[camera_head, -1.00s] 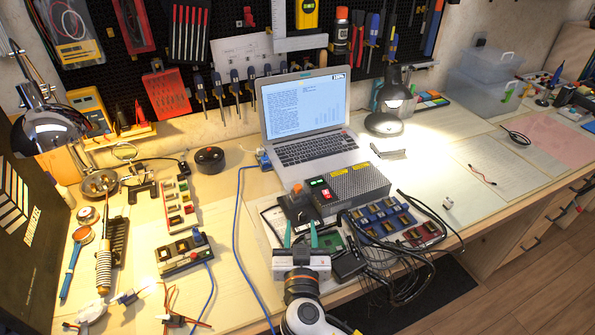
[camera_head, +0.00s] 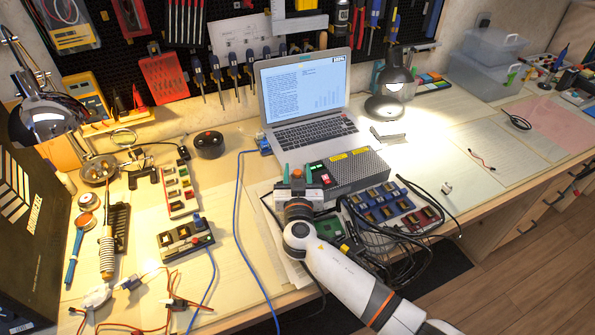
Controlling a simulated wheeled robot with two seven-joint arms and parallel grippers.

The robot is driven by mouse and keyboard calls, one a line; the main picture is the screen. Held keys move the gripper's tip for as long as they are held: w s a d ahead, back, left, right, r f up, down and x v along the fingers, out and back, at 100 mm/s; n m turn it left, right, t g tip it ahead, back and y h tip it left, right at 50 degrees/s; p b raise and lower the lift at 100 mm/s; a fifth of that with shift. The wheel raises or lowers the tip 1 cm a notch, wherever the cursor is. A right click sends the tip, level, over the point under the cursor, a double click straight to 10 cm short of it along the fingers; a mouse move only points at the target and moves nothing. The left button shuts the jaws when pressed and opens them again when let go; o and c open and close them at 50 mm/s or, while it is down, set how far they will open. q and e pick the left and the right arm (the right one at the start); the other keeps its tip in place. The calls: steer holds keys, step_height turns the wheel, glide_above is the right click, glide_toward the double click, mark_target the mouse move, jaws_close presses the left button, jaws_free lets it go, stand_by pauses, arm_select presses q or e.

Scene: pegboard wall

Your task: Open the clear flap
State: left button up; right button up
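A small dark box with an orange-red button (camera_head: 297,173) stands at the left end of a grey perforated power box (camera_head: 358,171). I cannot make out a clear flap; it may be too small, see-through or covered by my gripper. My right gripper (camera_head: 297,172) reaches in from the bottom right and is over the dark box, hiding most of it. Its two teal fingertips are apart, one on each side of the orange-red button. Whether they touch anything is unclear. My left gripper is not in view.
Green and red switches (camera_head: 320,174) sit just right of my fingertips. The laptop (camera_head: 304,101) stands behind. Blue component trays (camera_head: 383,206) and black cables (camera_head: 385,243) lie to the right. A blue cable (camera_head: 238,215) runs down the left, beside mostly clear paper.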

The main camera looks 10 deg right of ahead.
jaws_close()
steer(key=shift+r+p, duration=0.35)
steer(key=shift+p, duration=0.4)
steer(key=g+p, duration=0.1)
steer(key=p, duration=0.2)
steer(key=w+r+n+g+p, duration=0.1)
steer(key=g+p, duration=0.1)
steer(key=p, duration=0.1)
steer(key=g+p, duration=0.2)
steer(key=p, duration=0.2)
steer(key=shift+w+a+r+n, duration=0.15)
steer(key=shift+a+r+n, duration=0.1)
steer(key=shift+r+n, duration=0.15)
steer(key=shift+w+f+g+p, duration=0.15)
steer(key=shift+w+g+p, duration=0.05)
steer(key=shift+g+p, duration=0.6)
